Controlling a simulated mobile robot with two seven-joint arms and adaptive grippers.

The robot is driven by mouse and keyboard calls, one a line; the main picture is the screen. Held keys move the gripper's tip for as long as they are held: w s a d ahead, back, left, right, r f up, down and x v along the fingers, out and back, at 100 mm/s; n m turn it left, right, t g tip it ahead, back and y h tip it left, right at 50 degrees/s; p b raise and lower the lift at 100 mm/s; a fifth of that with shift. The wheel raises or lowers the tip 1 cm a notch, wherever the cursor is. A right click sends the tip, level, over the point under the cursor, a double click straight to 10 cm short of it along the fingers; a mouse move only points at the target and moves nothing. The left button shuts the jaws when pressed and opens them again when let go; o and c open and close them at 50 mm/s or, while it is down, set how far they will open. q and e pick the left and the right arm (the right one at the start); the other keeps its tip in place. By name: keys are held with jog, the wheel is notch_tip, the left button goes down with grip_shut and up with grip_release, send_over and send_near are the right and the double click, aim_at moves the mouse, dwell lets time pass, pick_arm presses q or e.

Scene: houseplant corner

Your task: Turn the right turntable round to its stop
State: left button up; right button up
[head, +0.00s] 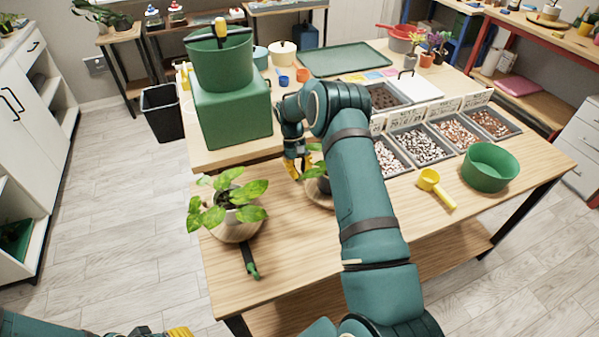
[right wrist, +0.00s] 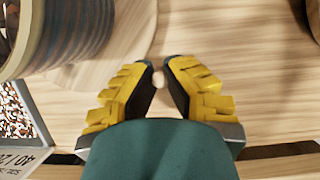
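The right turntable (head: 318,194) is a round wooden disc with a potted plant (head: 318,170) on it; my right arm hides much of it. In the right wrist view the disc (right wrist: 125,50) and its ribbed dark pot (right wrist: 75,30) show at upper left. My right gripper (head: 296,172) points down beside the disc's left side in the head view. In the wrist view its yellow fingers (right wrist: 159,65) are partly apart near the rim, with a narrow gap and nothing clearly held. No handle of this turntable shows. Only a yellow bit of my left gripper (head: 180,332) shows at the bottom edge.
A green box (head: 232,112) stands behind. Pebble trays (head: 420,146), a yellow scoop (head: 436,187) and a green bowl (head: 490,168) lie right.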

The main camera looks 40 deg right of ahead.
jog(key=o, duration=0.5)
jog(key=shift+s+d+f, duration=0.1)
jog(key=shift+s+d, duration=0.1)
jog(key=shift+d, duration=0.05)
jog(key=shift+o, duration=0.2)
jog(key=shift+w+a, duration=0.1)
jog(key=shift+w+r, duration=0.1)
jog(key=shift+r, duration=0.15)
jog(key=v, duration=1.1)
jog(key=shift+r, duration=0.25)
jog(key=shift+w+r, duration=0.1)
jog(key=shift+w, duration=0.05)
